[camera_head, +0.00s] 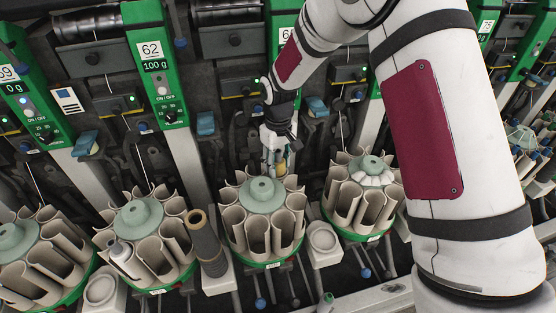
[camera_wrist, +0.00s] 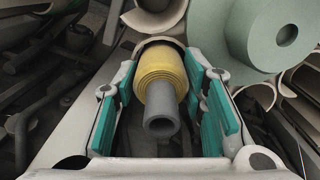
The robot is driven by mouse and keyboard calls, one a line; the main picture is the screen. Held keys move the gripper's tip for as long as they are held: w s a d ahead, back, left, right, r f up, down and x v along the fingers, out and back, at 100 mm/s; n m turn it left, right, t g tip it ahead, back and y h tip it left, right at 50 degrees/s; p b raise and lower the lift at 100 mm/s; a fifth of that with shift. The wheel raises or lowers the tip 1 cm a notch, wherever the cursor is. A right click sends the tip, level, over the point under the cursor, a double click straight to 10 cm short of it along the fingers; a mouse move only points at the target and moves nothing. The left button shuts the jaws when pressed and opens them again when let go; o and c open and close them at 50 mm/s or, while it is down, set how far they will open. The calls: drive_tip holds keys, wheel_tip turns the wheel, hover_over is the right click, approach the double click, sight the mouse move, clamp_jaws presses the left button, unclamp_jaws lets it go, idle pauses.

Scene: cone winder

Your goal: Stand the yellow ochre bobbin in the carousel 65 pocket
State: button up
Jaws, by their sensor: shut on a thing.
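My gripper (camera_head: 277,158) is at the back of the middle carousel (camera_head: 262,228), pointing down. It is shut on the yellow ochre bobbin (camera_wrist: 160,68), which has yellow yarn on a grey tube (camera_wrist: 161,124). In the wrist view the teal finger pads lie on both sides of the bobbin, and a beige curved pocket edge (camera_wrist: 160,41) shows just beyond it. In the head view only a bit of the yellow (camera_head: 282,166) shows between the fingers. I cannot tell whether the bobbin is inside the pocket or above it. The number on the middle carousel's label is too small to read.
The pale green hub (camera_wrist: 262,32) is close to the upper right of the gripper. Other carousels stand to the left (camera_head: 145,245) and right (camera_head: 362,192). Winder panels, one marked 62 (camera_head: 153,52), rise behind.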

drive_tip(key=o, duration=1.1)
drive_tip(key=shift+r, duration=0.1)
wheel_tip(320, 180, up, 12)
drive_tip(key=shift+f, duration=0.1)
